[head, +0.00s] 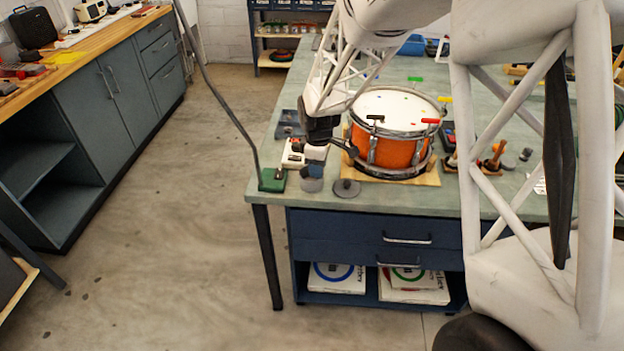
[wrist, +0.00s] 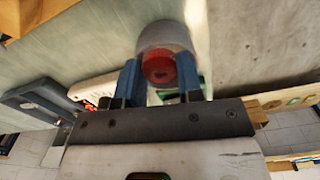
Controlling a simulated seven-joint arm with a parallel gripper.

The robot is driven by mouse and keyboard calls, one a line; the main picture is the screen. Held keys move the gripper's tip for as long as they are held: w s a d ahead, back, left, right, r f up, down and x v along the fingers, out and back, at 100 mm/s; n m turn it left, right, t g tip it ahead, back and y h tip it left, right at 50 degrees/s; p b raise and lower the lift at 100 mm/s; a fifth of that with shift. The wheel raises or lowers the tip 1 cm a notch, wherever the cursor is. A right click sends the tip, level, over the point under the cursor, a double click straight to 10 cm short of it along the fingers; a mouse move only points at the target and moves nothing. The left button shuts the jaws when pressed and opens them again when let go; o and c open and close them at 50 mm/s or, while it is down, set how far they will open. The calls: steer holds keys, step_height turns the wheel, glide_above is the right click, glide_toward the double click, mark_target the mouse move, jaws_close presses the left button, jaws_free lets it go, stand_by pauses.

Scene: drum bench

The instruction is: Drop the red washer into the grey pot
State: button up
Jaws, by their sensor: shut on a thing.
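My gripper (wrist: 159,64) has two blue fingers. They are shut on the red washer (wrist: 160,68), which shows between the fingertips in the wrist view. The grey pot (wrist: 163,32) is directly beyond the washer there, and the washer overlaps its outline. I cannot tell whether the washer is above the rim or inside it. In the head view, the grey pot (head: 312,184) stands near the bench's front left corner, with my gripper (head: 316,170) just over it. The washer is hidden in that view.
An orange drum (head: 396,151) stands right of my gripper on a wooden board. A grey disc (head: 346,187) lies between pot and drum. A green block (head: 272,180) and white box (head: 292,154) are close on the left. The bench edge (head: 365,207) is near.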

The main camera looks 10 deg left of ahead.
steer(key=shift+f, duration=0.1)
steer(key=o, duration=1)
steer(key=shift+r, duration=3.9)
